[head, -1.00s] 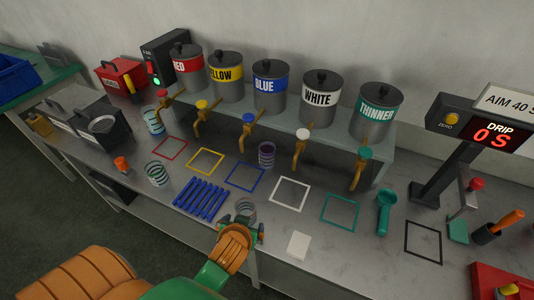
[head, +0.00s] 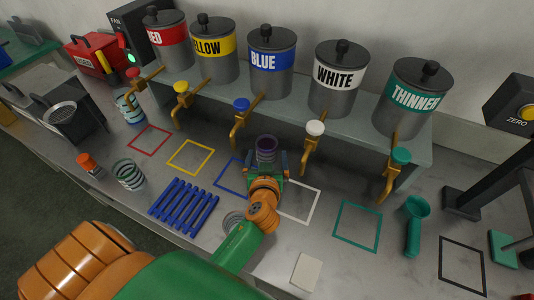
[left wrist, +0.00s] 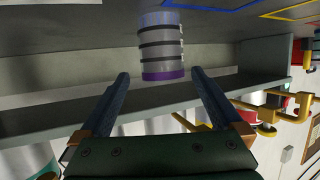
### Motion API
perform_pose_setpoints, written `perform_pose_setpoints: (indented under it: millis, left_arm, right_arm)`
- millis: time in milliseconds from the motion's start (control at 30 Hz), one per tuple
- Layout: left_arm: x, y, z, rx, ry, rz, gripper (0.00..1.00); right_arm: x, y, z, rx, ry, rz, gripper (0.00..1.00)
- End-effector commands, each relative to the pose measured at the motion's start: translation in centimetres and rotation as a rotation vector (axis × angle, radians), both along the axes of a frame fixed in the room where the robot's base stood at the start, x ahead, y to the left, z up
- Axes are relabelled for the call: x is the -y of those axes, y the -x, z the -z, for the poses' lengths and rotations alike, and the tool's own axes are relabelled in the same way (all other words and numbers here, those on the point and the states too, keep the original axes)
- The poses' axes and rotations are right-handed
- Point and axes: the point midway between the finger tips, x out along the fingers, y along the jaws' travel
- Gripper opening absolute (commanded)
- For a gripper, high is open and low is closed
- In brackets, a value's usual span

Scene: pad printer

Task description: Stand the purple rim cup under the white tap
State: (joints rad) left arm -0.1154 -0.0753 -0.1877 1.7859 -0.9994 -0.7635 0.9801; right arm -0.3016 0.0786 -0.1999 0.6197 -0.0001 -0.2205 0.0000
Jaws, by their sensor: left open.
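The purple rim cup (head: 266,143) stands upright on the bench between the blue and white taps, near the shelf; it is clear with dark bands. In the left wrist view the cup (left wrist: 162,48) appears upside down, purple rim lowest. My left gripper (head: 267,162) is open at the near side of the cup. In the left wrist view its fingers (left wrist: 160,78) point towards the cup, which lies just ahead, between their lines and not gripped. The white tap (head: 314,140) is to the right of the cup. The white square (head: 318,202) below that tap is partly hidden by my gripper.
A blue slatted rack (head: 183,207) and other banded cups (head: 128,174) stand to the left. One cup (head: 234,222) is beside my forearm. The blue tap (head: 240,120) hangs close on the left. The green square (head: 358,226) is empty; a green scoop (head: 415,225) lies right.

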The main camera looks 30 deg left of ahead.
Motion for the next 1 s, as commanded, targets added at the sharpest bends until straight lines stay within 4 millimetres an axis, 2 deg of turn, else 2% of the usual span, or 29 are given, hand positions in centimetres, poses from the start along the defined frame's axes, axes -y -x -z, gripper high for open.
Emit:
perform_pose_setpoints:
  millis: [267, 400, 600, 633, 900, 967, 1000]
  left_arm:
    - [-2.0, -3.2, 1.4, -0.002, -0.004, -0.001, 1.00]
    - [-2.6, -4.7, 2.1, 0.001, -0.001, -0.001, 1.00]
    - [-2.7, -4.8, 2.3, -0.001, 0.001, -0.001, 1.00]
    - [-2.7, -4.8, 2.3, -0.001, 0.001, -0.001, 0.97]
    - [-2.7, -4.8, 2.2, -0.001, 0.001, -0.001, 0.24]
    - [-2.7, -4.8, 2.2, 0.000, 0.001, -0.001, 0.08]
    - [-2.7, -4.8, 2.2, 0.000, 0.001, -0.001, 0.07]
  right_arm:
    - [0.0, 0.0, -0.9, 0.001, 0.001, 0.000, 0.50]
    - [0.1, -0.1, -0.6, 0.001, 0.001, -0.001, 0.50]
    - [0.1, -0.1, -0.6, 0.001, 0.002, -0.001, 0.50]
    - [0.1, -0.1, -0.6, 0.001, 0.002, -0.001, 0.50]
    - [0.1, -0.1, -0.7, 0.002, 0.002, -0.001, 0.50]
    - [0.1, -0.1, -0.7, 0.002, 0.002, -0.001, 0.50]
    - [0.1, -0.1, -0.7, 0.002, 0.002, -0.001, 0.50]
